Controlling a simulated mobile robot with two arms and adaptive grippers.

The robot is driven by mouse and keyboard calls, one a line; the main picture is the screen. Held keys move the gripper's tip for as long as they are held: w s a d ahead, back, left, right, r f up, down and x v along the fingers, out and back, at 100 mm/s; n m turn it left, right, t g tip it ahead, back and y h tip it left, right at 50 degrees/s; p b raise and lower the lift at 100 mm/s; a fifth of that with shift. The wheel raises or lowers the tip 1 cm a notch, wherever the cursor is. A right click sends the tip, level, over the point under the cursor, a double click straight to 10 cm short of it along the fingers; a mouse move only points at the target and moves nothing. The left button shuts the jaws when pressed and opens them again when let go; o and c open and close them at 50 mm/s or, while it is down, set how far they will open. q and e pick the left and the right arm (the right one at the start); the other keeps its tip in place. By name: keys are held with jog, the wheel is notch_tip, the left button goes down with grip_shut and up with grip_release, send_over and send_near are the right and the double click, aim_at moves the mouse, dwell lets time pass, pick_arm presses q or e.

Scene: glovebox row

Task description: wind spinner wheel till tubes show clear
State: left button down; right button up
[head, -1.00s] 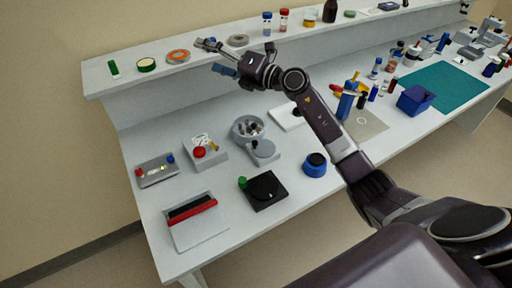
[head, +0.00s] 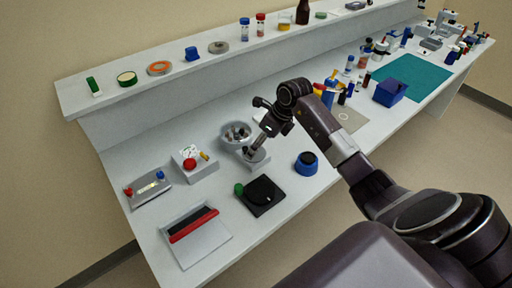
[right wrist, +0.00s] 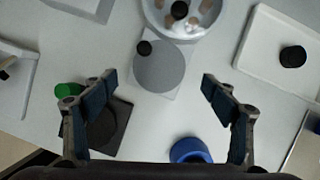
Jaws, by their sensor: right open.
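The spinner is a grey unit with a round bowl (head: 236,132) holding several tubes around a dark central knob; the bowl (right wrist: 205,22) is cut off at the top of the right wrist view. The tubes there look brownish. In front of the bowl lies the flat grey wheel (right wrist: 160,70), with a black crank knob (right wrist: 144,47) at its upper left edge. My right gripper (right wrist: 158,86) is open and empty, its fingers on either side of the wheel in that view. In the head view the right gripper (head: 254,152) is over the wheel and partly hides it. My left gripper is not in view.
A black plate device with a green knob (head: 239,189) and a blue round pot (head: 307,163) stand nearby. A box with a red button (head: 189,164) is left of the spinner. A white tray (right wrist: 278,50) lies right of it. The raised shelf (head: 150,95) runs behind.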

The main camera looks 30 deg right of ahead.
jog(key=shift+p+x, duration=0.35)
jog(key=shift+x, duration=1.55)
jog(key=shift+w+a, duration=0.1)
jog(key=c, duration=1.2)
